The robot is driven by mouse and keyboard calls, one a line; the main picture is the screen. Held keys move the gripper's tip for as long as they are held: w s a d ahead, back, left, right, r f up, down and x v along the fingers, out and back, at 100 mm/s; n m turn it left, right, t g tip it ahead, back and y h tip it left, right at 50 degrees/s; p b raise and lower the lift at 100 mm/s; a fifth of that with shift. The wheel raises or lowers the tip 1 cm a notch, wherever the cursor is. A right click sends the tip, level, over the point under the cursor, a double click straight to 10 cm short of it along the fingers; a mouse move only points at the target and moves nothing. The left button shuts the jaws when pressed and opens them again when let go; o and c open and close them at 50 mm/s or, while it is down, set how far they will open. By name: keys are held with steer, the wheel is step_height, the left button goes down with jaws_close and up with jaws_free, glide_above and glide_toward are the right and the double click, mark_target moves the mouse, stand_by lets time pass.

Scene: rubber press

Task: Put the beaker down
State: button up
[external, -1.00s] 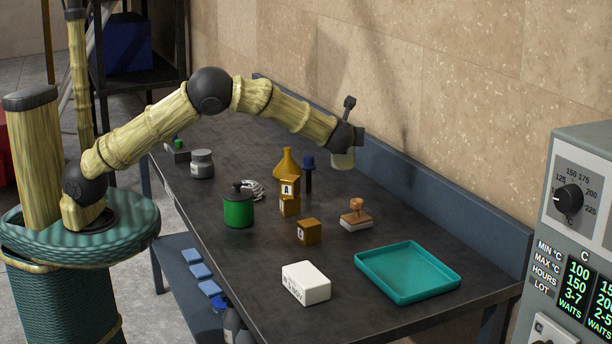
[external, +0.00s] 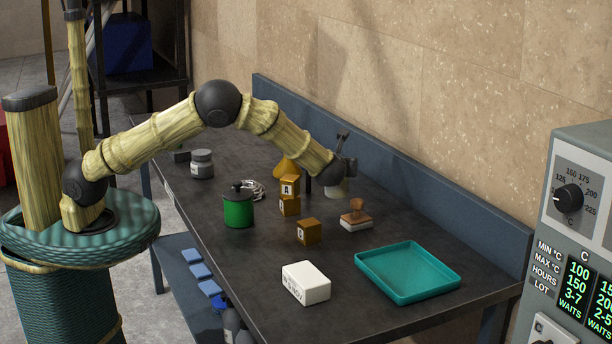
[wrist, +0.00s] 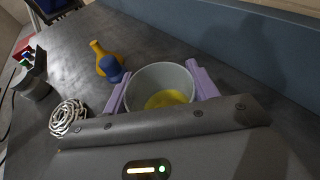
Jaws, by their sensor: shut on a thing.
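The beaker (wrist: 163,82) is a pale cup with yellow contents at its bottom, seen from above in the wrist view. My gripper (wrist: 162,90) is shut on it, with one lilac finger on each side of its wall. In the external view the beaker (external: 337,189) hangs under my gripper (external: 341,178), close to the table top near the back edge. It looks roughly upright. I cannot tell whether its base touches the table (external: 400,222).
A wooden-handled stamp (external: 356,213), lettered blocks (external: 308,231), a green pot (external: 239,209), a white box (external: 306,283) and a teal tray (external: 407,297) stand nearer the front. Table behind the stamp is bare.

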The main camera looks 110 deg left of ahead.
steer(key=shift+f, duration=0.15)
steer(key=shift+f, duration=1.8)
steer(key=o, duration=1.1)
steer(key=shift+c, duration=0.2)
steer(key=v, duration=1.2)
steer(key=shift+b, duration=0.45)
